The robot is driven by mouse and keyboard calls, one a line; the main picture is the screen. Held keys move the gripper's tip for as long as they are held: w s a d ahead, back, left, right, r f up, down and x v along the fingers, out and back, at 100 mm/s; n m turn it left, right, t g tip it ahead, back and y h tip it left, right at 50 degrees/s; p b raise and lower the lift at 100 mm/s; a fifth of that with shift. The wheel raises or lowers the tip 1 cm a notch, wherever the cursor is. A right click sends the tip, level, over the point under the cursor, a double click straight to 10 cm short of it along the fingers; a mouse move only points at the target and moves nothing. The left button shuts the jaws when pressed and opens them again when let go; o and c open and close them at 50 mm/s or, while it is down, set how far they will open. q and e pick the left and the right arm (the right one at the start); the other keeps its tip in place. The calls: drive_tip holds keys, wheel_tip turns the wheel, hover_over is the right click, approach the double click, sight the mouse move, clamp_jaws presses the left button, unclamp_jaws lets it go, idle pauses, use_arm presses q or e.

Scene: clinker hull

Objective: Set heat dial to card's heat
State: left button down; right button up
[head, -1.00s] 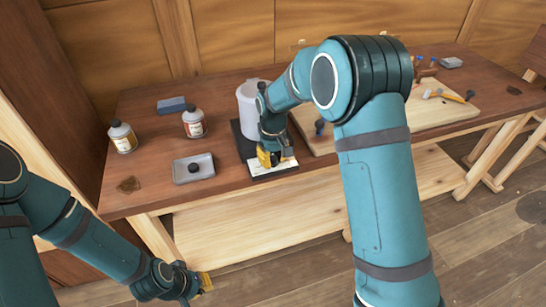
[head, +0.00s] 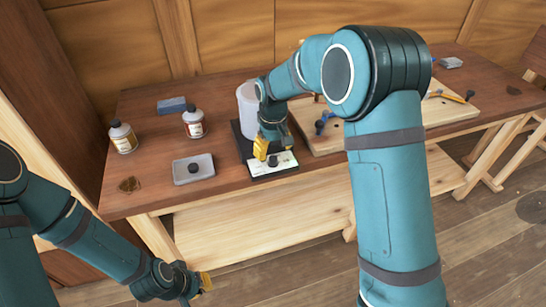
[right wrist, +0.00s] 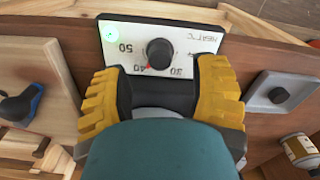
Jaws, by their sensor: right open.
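The heat dial is a black round knob (right wrist: 159,52) on a white panel (right wrist: 195,42) marked "HEAT °C", with 30, 40 and 50 readable. Its red mark is by the 40. A green lamp (right wrist: 110,40) glows at the panel's corner. In the head view the knob (head: 273,160) sits at the front of the dark heater base (head: 250,157), below a white pot (head: 247,108). My right gripper (right wrist: 160,85) is open, its yellow fingers apart and short of the knob. My left gripper (head: 204,282) hangs low before the bench; its jaw state is unclear. I cannot make out the card.
A grey tray (head: 207,172) with a dark piece lies left of the heater. Two bottles (head: 122,138) (head: 194,122) and a blue-grey block (head: 171,105) stand behind. A pale board (head: 455,113) with tools is at right. My right arm hides part of the bench.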

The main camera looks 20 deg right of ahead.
sight(273, 158)
wheel_tip(273, 158, up, 8)
idle(0.7)
